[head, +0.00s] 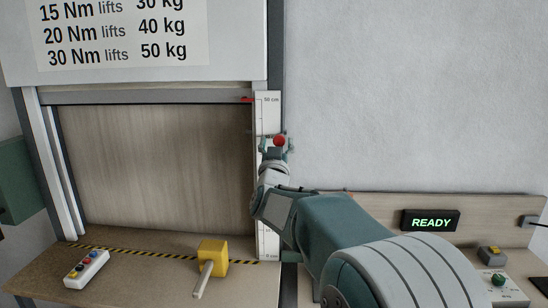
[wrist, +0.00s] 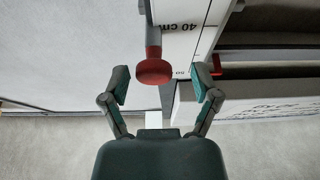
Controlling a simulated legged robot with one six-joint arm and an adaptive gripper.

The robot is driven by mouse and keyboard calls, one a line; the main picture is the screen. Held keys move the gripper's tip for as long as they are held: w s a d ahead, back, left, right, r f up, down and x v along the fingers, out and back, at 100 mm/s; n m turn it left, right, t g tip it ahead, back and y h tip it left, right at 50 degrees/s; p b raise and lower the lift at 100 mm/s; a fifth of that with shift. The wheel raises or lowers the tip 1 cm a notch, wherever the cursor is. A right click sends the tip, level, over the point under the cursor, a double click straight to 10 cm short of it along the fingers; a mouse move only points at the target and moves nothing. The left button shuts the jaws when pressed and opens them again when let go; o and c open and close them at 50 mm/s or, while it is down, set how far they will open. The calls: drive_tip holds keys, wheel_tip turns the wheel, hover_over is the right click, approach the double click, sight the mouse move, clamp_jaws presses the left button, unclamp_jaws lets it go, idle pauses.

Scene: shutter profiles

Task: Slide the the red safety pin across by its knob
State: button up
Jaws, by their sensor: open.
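The red knob of the safety pin (head: 280,140) is in front of the white height scale on the shutter's right frame post. In the wrist view the knob (wrist: 153,71) is a red disc on a short red stem, joined to a grey bar behind it. My gripper (head: 277,148) is at the knob. In the wrist view its two fingers (wrist: 162,80) are spread wide, one on each side of the knob, with a gap on both sides. It is open and holds nothing. The far end of the pin is not clear to see.
A red pointer (head: 246,100) is near the top of the scale (head: 268,110). A READY display (head: 430,220) is at right.

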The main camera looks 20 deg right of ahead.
drive_tip(key=v, duration=1.1)
drive_tip(key=shift+a, duration=0.2)
drive_tip(key=shift+f, duration=0.1)
